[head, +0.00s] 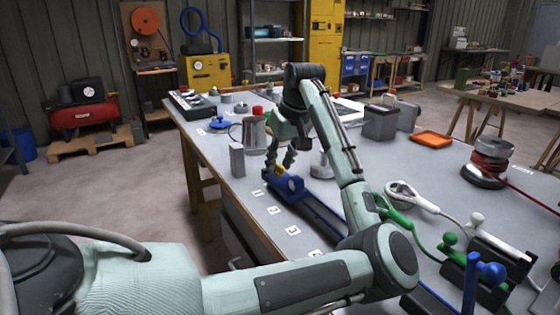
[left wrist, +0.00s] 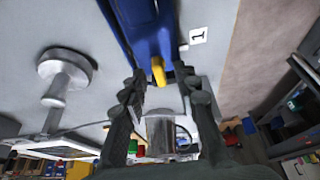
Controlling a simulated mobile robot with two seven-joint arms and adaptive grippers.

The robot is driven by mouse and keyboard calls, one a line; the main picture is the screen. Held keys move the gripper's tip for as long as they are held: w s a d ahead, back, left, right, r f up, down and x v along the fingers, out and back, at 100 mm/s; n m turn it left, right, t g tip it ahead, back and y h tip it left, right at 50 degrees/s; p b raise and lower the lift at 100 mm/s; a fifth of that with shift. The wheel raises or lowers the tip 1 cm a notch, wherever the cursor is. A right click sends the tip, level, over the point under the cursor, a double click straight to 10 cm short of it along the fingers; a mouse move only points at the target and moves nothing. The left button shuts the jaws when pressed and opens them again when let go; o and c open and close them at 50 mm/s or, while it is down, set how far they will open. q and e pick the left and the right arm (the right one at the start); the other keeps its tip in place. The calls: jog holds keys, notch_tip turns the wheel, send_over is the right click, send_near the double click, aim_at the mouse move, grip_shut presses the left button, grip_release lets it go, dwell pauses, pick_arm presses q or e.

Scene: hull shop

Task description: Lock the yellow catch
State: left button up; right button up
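The yellow catch (head: 279,170) is at the far end of the blue fixture (head: 318,212) on the grey table. In the left wrist view the yellow catch (left wrist: 158,71) sticks out from the end of the blue fixture (left wrist: 150,35), toward my fingers. My left gripper (head: 279,160) points down over this end. In the left wrist view its two fingers (left wrist: 159,74) are apart, with the catch showing between their tips. I cannot tell whether either finger touches it. My right gripper is in neither view.
A grey upright block (head: 237,160) and a metal jug (head: 254,134) stand close beyond the fixture. A pale round-based stand (left wrist: 68,72) is beside it. Green (head: 400,218) and white (head: 410,197) corded tools lie to the right. Numbered labels line the table's left edge.

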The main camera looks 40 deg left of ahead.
pick_arm(q)
grip_shut()
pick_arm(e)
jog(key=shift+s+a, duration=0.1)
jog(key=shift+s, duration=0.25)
